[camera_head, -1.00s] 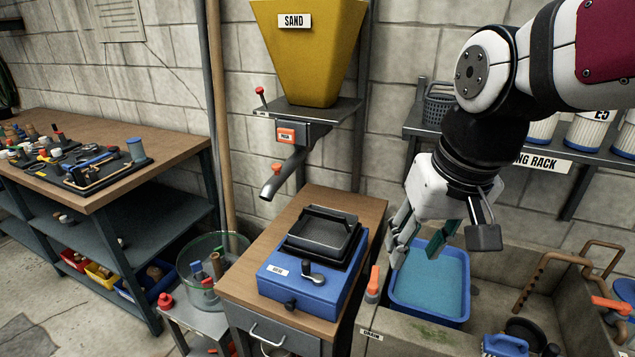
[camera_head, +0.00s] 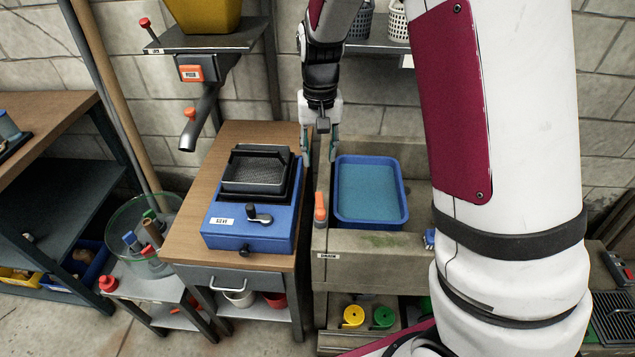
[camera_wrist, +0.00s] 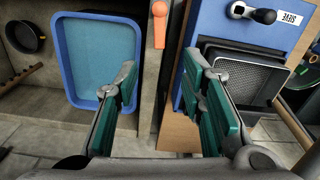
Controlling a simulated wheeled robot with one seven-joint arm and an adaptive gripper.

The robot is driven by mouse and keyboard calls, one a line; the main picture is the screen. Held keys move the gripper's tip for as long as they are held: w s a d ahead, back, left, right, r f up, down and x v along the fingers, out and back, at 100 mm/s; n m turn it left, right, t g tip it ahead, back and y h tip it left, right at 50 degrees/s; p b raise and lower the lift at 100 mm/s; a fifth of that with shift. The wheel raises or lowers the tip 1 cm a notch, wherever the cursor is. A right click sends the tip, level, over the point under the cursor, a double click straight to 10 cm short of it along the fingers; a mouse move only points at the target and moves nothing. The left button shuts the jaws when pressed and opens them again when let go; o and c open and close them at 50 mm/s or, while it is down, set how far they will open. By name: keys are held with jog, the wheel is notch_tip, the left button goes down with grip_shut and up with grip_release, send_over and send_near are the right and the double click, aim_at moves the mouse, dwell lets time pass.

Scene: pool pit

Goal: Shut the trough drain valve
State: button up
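The drain valve is an orange handle (camera_head: 320,207) standing on the left front rim of the concrete trough (camera_head: 375,245), above a small label that appears to read DRAIN. Its orange handle also shows in the wrist view (camera_wrist: 160,22), pointing towards the gap between my fingers. My gripper (camera_head: 320,150) is open and empty, fingers down, over the trough's left rim behind the valve. In the wrist view my gripper (camera_wrist: 160,72) has its teal finger pads wide apart, with the handle ahead of them and not touched.
A blue tub of water (camera_head: 341,220) sits in the trough, close right of the valve. A blue sieve box (camera_head: 225,238) with a black crank stands on the wooden cabinet to the left. A sand hopper spout (camera_head: 200,120) hangs above left. My arm hides the trough's right part.

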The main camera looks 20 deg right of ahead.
aim_at(319, 198)
notch_tip(319, 198, down, 14)
jog(key=shift+w+f+p, duration=0.1)
jog(key=shift+p, duration=0.2)
dwell(0.4)
grip_shut()
